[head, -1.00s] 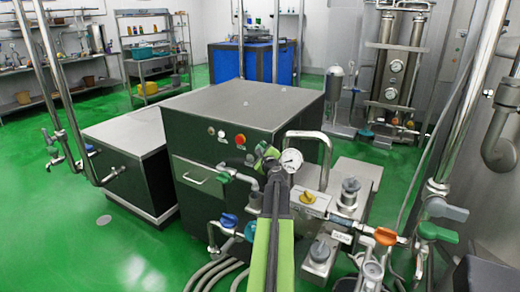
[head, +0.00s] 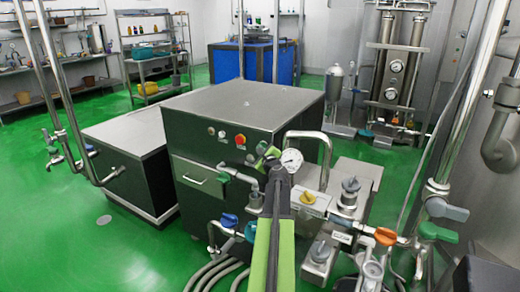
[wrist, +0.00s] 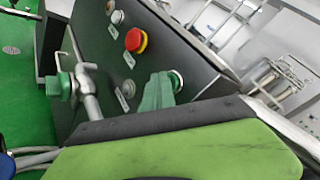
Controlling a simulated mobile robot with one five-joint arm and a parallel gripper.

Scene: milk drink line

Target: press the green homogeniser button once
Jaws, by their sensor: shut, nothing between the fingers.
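My gripper (head: 266,157) is shut and empty, with its tips at the right part of the homogeniser's dark front panel (head: 195,150). In the wrist view the dull green shut tips (wrist: 157,93) cover part of a round button with a pale metal ring (wrist: 177,80). It stands right of the red button on the panel. Most of its face is hidden, so its green colour and whether it is pressed in cannot be told. In the head view my gripper hides this button. The red button (head: 240,139) shows clear of the gripper, also in the wrist view (wrist: 136,40).
A pressure gauge (head: 291,160) and a bent steel pipe (head: 325,150) stand close right of my gripper. A valve with a green handle (head: 224,176) sticks out below the panel, also in the wrist view (wrist: 60,86). Two pale buttons (head: 216,132) sit left of the red one.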

